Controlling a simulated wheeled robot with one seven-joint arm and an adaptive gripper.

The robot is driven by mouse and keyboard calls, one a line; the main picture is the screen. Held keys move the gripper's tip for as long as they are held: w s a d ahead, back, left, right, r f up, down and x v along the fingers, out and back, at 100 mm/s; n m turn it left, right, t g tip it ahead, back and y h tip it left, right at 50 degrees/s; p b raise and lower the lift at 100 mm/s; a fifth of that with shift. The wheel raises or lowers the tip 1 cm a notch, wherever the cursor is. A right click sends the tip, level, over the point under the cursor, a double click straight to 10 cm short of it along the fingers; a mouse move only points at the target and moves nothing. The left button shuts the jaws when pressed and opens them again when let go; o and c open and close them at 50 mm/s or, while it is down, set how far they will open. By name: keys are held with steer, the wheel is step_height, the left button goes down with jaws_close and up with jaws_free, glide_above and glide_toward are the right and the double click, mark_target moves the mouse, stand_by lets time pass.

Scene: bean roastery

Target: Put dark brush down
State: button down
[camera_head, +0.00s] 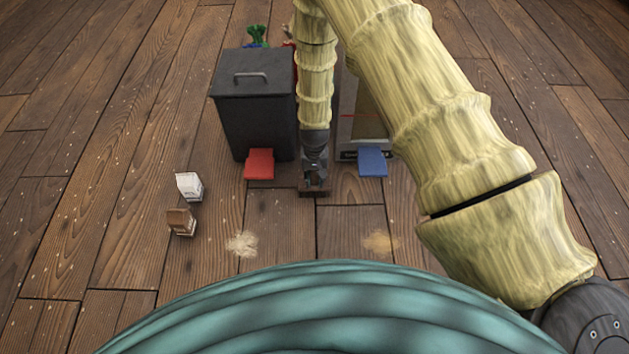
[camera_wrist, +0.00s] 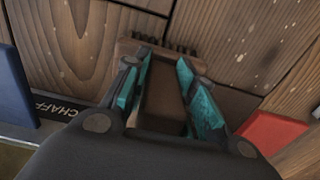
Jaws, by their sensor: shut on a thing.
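The dark brown brush (camera_head: 314,194) is at the end of my gripper (camera_head: 314,181), low over the floor between a red flat piece and a blue one. In the wrist view the brush (camera_wrist: 160,105) lies between the teal fingers of my gripper (camera_wrist: 162,78), with a row of dark bristle tufts along its far edge. The gripper is shut on it. I cannot tell whether the brush touches the floorboards.
A dark lidded bin (camera_head: 252,110) stands left of my arm, with the red piece (camera_head: 259,163) before it. The blue piece (camera_head: 372,162) is right, by a pale container (camera_head: 350,130). White (camera_head: 189,186) and brown (camera_head: 181,222) bags, pale (camera_head: 242,243) and tan (camera_head: 380,243) piles lie nearer.

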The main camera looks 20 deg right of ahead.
steer(key=shift+f, duration=0.2)
steer(key=c, duration=1.2)
jaws_free()
steer(key=shift+o, duration=0.2)
steer(key=shift+r, duration=0.1)
step_height(320, 180, up, 12)
steer(key=p, duration=0.6)
steer(key=shift+p, duration=0.4)
steer(key=s+d+f+n, duration=0.15)
steer(key=s+f, duration=0.25)
steer(key=s, duration=0.6)
steer(key=s+d+f, duration=0.2)
steer(key=s+f, duration=0.1)
steer(key=s, duration=0.7)
steer(key=s+r+n, duration=0.1)
steer(key=s, duration=1.5)
steer(key=shift+s+r, duration=0.2)
steer(key=shift+r, duration=0.2)
